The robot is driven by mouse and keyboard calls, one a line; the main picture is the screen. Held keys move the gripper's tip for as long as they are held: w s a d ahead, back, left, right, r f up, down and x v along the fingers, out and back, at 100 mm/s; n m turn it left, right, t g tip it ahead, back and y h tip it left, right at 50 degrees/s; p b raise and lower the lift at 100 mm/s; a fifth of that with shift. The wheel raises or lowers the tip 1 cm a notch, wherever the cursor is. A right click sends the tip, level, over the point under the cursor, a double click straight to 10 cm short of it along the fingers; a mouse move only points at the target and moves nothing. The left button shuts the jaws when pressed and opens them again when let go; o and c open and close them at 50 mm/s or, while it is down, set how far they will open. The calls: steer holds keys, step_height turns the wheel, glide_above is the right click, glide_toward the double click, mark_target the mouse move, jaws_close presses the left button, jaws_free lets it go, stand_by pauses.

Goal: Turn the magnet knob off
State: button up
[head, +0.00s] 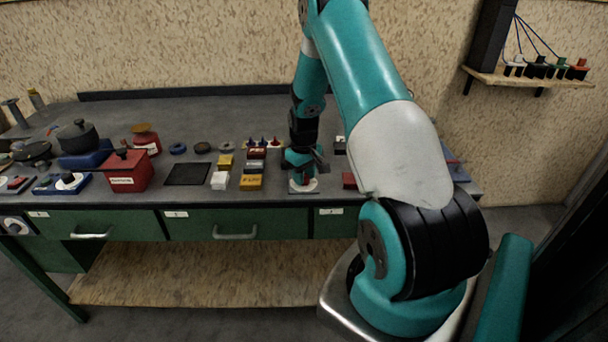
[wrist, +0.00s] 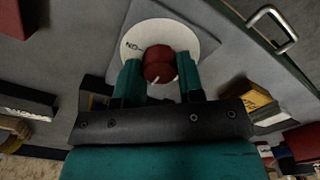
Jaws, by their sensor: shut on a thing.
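The magnet knob is a dark red knob (wrist: 158,64) with a white pointer line, on a round white dial (wrist: 188,40) over a grey base plate. Lettering that looks like "ON" shows on the left of the dial in the wrist view. My gripper (wrist: 160,75) has its two teal fingers on either side of the knob and is shut on it. In the head view my gripper (head: 303,178) points down over the white dial (head: 305,187) near the bench's front edge, and the knob is mostly hidden by the fingers.
Small yellow, white and dark blocks (head: 250,182) stand left of my gripper. A red block (head: 349,180) is close on its right. A red box (head: 128,172), a pot (head: 77,137) and a black mat (head: 187,174) are farther left. Drawers (head: 225,229) run below the bench edge.

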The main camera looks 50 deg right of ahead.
steer(key=shift+w+r, duration=0.1)
steer(key=shift+w, duration=0.05)
steer(key=o, duration=0.9)
step_height(320, 180, up, 17)
steer(key=shift+r+b, duration=0.2)
steer(key=shift+b, duration=1)
steer(key=shift+a, duration=0.1)
steer(key=s+a+r+n+t+y, duration=0.1)
steer(key=a+r+n, duration=0.15)
steer(key=a, duration=0.95)
steer(key=s+a+r+n, duration=0.1)
steer(key=a+r+n, duration=0.15)
steer(key=a, duration=0.85)
steer(key=s+a+r+n+y, duration=0.1)
steer(key=s+a, duration=0.5)
steer(key=s+a+n+y, duration=0.1)
steer(key=s+a, duration=0.5)
steer(key=s+a+r+n+g+y, duration=0.1)
steer(key=s+a+n, duration=0.1)
steer(key=s+a, duration=0.4)
steer(key=shift+s+a+r, duration=0.15)
steer(key=shift+s+r, duration=0.2)
